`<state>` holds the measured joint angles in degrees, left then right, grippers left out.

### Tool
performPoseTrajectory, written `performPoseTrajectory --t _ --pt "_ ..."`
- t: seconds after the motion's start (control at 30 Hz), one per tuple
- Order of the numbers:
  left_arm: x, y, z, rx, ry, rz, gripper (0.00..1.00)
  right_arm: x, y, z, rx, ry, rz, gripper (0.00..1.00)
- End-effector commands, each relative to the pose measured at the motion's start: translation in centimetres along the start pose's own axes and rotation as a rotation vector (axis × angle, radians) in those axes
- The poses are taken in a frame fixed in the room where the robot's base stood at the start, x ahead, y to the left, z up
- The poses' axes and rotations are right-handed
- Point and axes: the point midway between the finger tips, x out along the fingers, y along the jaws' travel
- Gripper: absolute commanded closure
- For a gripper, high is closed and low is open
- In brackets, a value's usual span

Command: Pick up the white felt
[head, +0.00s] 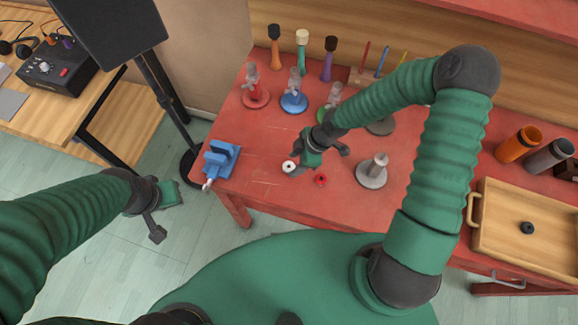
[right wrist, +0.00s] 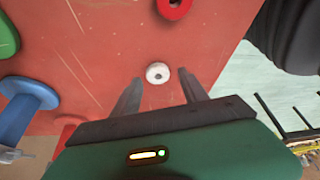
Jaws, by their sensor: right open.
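The white felt (head: 289,166) is a small white ring with a dark centre hole, lying on the red table (head: 262,190). In the right wrist view the felt (right wrist: 158,74) lies flat, framed between the two fingertips. My right gripper (head: 318,162) is over the table just right of the felt in the head view. Its fingers are apart with nothing between them, also in the right wrist view (right wrist: 160,79). My left gripper (head: 157,222) hangs over the floor left of the table; its jaw opening is unclear.
A red ring (head: 320,180) lies near the felt, with a grey stand (head: 373,170) to its right. Red (head: 255,97), blue (head: 293,103) and green stands are behind. A blue vise (head: 221,160) is at the left edge. A wooden tray (head: 490,235) holds a black ring (head: 527,228).

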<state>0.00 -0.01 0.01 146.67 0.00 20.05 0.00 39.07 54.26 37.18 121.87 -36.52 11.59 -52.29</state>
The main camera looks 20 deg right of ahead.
Motion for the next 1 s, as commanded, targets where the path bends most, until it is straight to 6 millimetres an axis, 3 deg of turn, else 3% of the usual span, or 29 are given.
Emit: performPoseTrajectory --t 0.13,0.37,0.77,1.0 --pt "0.1 0.0 0.0 0.0 0.0 0.0 0.72 2.3 0.0 -0.1 -0.001 -0.001 -0.003 0.49" --pt "0.1 0.0 0.0 0.0 0.0 0.0 0.72 2.5 0.0 -0.1 0.001 0.0 0.0 0.49" --pt "0.1 0.0 0.0 0.0 0.0 0.0 0.72 2.4 0.0 0.0 0.001 0.0 0.0 1.0" --pt "0.1 0.0 0.0 0.0 0.0 0.0 0.72 2.4 0.0 0.0 0.001 0.0 0.0 1.0"
